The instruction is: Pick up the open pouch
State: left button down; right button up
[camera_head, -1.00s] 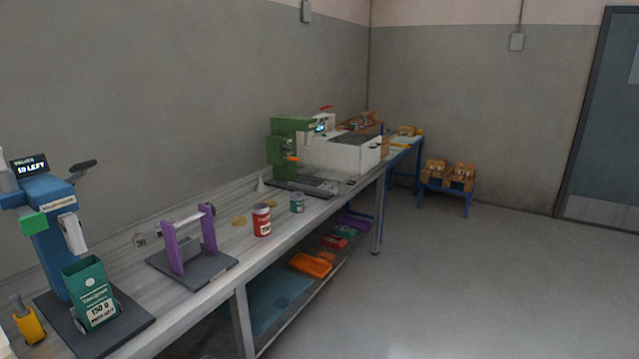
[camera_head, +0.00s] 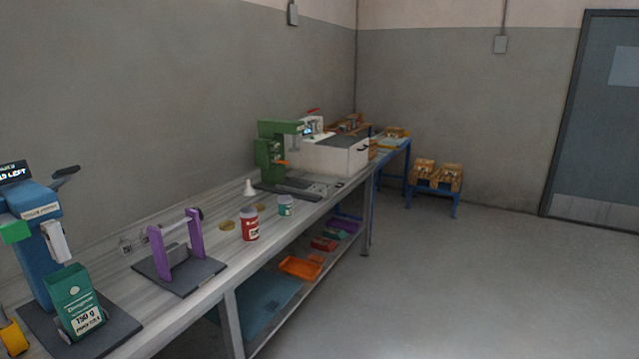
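A green pouch (camera_head: 78,299) with a white label reading 150 g stands upright on the dark base of a blue machine at the lower left of the head view. Its top looks open. It stands below a white spout-like part of the machine (camera_head: 40,240). Neither of my grippers shows in this view, so nothing of mine is seen touching the pouch.
A long workbench (camera_head: 200,310) runs to the back. On it stand a purple-sided stand (camera_head: 178,250), a red jar (camera_head: 250,224), a small teal jar (camera_head: 285,205) and a green machine (camera_head: 270,160). The floor (camera_head: 450,290) at right is clear.

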aim_at(71, 290)
jog(key=u, duration=1)
